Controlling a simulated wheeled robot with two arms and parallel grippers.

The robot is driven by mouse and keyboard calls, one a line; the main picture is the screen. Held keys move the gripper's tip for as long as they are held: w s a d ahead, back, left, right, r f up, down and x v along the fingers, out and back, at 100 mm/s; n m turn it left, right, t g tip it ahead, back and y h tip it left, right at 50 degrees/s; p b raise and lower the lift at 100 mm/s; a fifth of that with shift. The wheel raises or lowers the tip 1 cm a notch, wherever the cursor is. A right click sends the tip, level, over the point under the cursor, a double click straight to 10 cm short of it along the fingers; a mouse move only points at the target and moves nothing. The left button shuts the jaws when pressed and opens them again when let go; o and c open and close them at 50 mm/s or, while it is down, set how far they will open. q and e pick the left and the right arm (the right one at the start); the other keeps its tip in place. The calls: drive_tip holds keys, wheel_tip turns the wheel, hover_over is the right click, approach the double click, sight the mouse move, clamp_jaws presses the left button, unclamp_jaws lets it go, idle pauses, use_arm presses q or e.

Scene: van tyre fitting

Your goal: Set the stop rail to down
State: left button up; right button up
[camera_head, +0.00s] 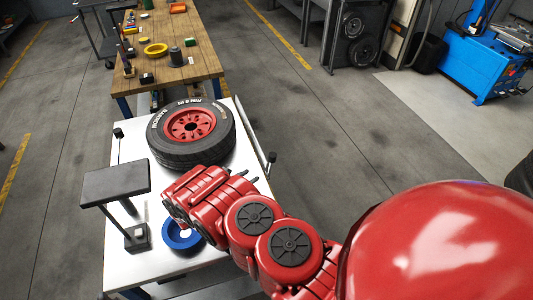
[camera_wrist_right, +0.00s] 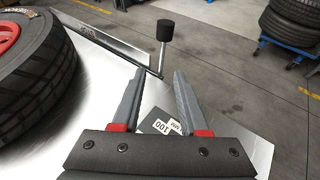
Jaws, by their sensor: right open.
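The stop rail (camera_head: 254,135) is a thin metal strip along the right edge of the white table, with a black-knobbed handle (camera_head: 271,157) at its near end. In the right wrist view the rail (camera_wrist_right: 110,42) runs from upper left to the base of the upright handle (camera_wrist_right: 163,32). I cannot tell its setting for sure. My right gripper (camera_head: 242,173) is over the table, short of the handle. In the right wrist view its fingers (camera_wrist_right: 158,74) are apart and empty, pointing toward the handle without touching it. My left gripper is out of view.
A tyre on a red rim (camera_head: 190,132) lies on the white table (camera_head: 130,270), close left of the rail. A blue ring (camera_head: 170,238) and a dark raised plate (camera_head: 115,182) are at the left. A 100-marked dark block (camera_wrist_right: 160,123) is below the fingers. Floor right of the table is clear.

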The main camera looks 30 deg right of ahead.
drive_tip(key=b+x, duration=0.4)
drive_tip(key=x, duration=0.1)
drive_tip(key=shift+s+d+f, duration=0.25)
drive_tip(key=shift+s, duration=0.05)
drive_tip(key=b+x, duration=0.1)
drive_tip(key=x, duration=1)
drive_tip(key=shift+w+d+r+b, duration=0.2)
drive_tip(key=shift+d+r+b, duration=0.1)
drive_tip(key=shift+d, duration=0.1)
clamp_jaws()
idle(0.4)
